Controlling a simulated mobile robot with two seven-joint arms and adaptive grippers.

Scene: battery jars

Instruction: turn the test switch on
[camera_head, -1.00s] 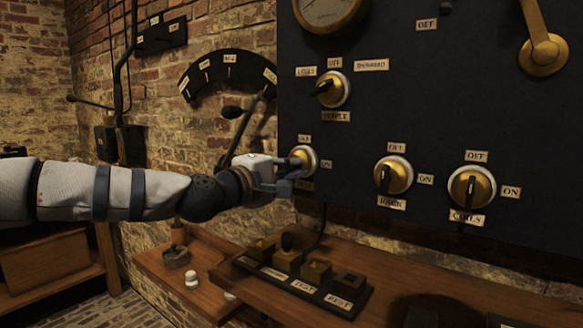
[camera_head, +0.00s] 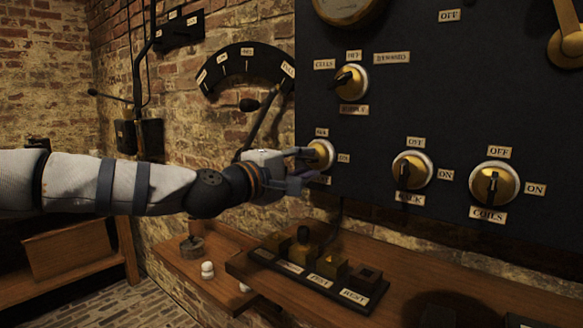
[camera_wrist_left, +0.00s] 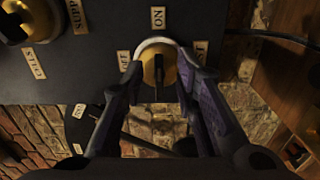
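The test switch (camera_head: 320,154) is a round brass knob with a pale rim at the lower left of the black panel. My left gripper (camera_head: 308,168) is at it and hides part of its front and labels. In the left wrist view the brass knob (camera_wrist_left: 158,66) shows between the spread fingers of my gripper (camera_wrist_left: 163,75), one on each side. Its black handle looks upright there, in line with the ON label (camera_wrist_left: 158,18); which end points is unclear. Contact between fingers and handle cannot be made out. My right gripper is out of view.
Other brass switches sit nearby: the supply switch (camera_head: 351,83) above, another switch (camera_head: 412,170) and the coils switch (camera_head: 494,184) to the right. A long lever (camera_head: 262,125) stands behind my gripper. Below is a wooden shelf (camera_head: 430,265) with a row of labelled keys (camera_head: 331,268).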

